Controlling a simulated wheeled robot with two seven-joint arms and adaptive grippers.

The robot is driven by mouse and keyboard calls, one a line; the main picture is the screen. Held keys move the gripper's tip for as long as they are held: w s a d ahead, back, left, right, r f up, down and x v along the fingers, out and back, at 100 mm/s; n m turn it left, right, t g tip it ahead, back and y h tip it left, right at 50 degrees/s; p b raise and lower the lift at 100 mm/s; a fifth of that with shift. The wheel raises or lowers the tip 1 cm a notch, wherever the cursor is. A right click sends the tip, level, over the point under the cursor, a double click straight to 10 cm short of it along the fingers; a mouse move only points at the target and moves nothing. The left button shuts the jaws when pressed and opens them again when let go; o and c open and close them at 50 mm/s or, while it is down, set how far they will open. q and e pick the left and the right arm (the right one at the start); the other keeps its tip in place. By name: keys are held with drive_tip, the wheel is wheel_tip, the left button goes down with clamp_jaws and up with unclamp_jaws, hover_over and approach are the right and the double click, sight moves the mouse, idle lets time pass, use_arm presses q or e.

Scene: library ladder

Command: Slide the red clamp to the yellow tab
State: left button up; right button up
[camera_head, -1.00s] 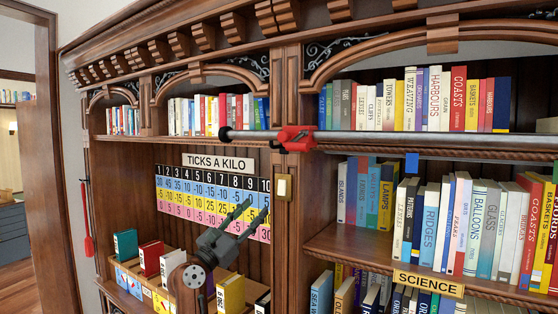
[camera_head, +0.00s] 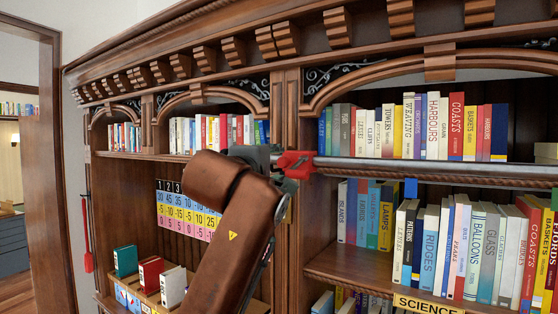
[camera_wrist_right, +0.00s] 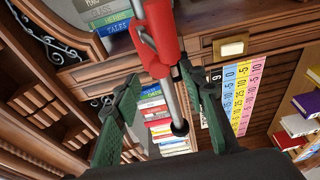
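The red clamp (camera_head: 297,164) sits on the long grey rail (camera_head: 430,170) near the rail's left end. In the right wrist view the clamp (camera_wrist_right: 157,40) is just beyond the fingertips. My right gripper (camera_head: 276,163) is at the left of the clamp, partly hidden behind my own arm. In the wrist view its two green fingers (camera_wrist_right: 160,82) are open, with the rail's dark round end (camera_wrist_right: 180,128) between them. I cannot tell whether a finger touches the clamp. I cannot make out a yellow tab. My left gripper is out of view.
A blue tab (camera_head: 410,188) stands below the rail to the right. Rows of books (camera_head: 430,125) fill the shelves behind and below the rail. A brass plate (camera_wrist_right: 230,47) is on the post close to the right gripper. A number chart (camera_head: 180,212) is partly covered by my arm.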

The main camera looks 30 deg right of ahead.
drive_tip(key=shift+p+x, duration=0.35)
drive_tip(key=shift+x, duration=1.1)
drive_tip(key=shift+c, duration=0.3)
clamp_jaws()
drive_tip(key=shift+a, duration=0.1)
